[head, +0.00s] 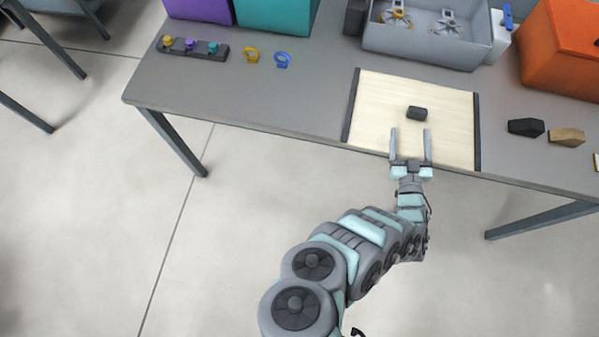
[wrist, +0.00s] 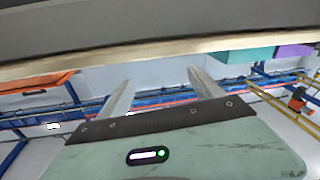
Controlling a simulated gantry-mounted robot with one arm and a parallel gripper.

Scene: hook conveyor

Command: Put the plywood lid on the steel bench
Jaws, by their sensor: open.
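The plywood lid (head: 376,105) is a pale square board with a small black block-shaped knob (head: 416,113) near its middle. Dark strips run along its left and right sides. It lies at the front edge of the grey steel bench (head: 260,95). My gripper (head: 410,131) is open and empty, its two fingers pointing toward the knob and apart from it. In the wrist view the open fingers (wrist: 161,80) show below a pale wood edge (wrist: 150,52) with a dark grey surface above it. The gap in height between fingers and lid cannot be told.
A grey bin (head: 425,52) with metal parts stands behind the lid. Purple (head: 198,8) and teal (head: 277,15) boxes are back left, an orange box (head: 565,50) back right. Black (head: 526,127) and brown (head: 567,137) blocks lie right of the lid.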

